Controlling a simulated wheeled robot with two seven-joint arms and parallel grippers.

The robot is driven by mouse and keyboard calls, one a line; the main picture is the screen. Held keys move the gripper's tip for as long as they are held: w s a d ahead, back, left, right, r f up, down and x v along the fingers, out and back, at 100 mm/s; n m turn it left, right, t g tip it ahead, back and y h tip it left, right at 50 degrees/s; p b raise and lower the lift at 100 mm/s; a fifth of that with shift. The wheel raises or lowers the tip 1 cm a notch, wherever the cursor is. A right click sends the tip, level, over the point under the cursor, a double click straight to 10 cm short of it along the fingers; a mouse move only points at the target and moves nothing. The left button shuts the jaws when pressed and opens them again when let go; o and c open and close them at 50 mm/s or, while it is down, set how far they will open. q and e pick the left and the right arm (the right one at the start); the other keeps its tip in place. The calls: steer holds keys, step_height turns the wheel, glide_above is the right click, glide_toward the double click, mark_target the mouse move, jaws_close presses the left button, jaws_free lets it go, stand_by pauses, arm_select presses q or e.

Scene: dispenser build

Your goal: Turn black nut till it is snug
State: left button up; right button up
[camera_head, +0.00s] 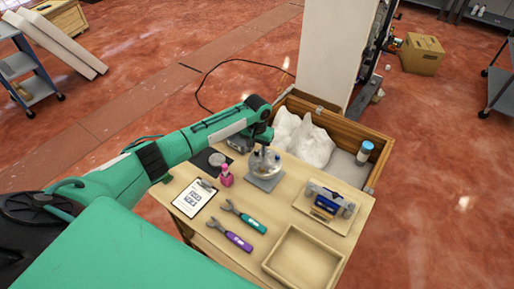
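A small clear dispenser (266,163) stands on a grey square plate (265,182) near the back middle of the wooden table (290,219). My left arm reaches in from the left. My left gripper (263,148) points down right at the top of the dispenser and covers part of it. The fingers are too small and too merged with the dispenser to tell if they are open or shut. I cannot make out the black nut; it is hidden or too small. My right gripper is not in view.
A pink bottle (227,176), a clipboard (195,198), a teal wrench (244,217) and a purple wrench (230,236) lie or stand left of centre. An empty wooden tray (268,268) is at the front; another tray (352,227) holds parts. A wooden bin (375,146) borders the back.

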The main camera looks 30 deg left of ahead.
arm_select(q)
jaws_close()
steer(key=shift+r+m, duration=0.1)
steer(key=shift+m, duration=0.2)
steer(key=shift+m+p, duration=0.6)
steer(key=shift+d+m+p, duration=0.1)
steer(key=shift+m+p, duration=0.45)
steer(key=shift+m, duration=0.65)
steer(key=m+p, duration=0.1)
steer(key=m, duration=0.3)
steer(key=shift+m, duration=0.3)
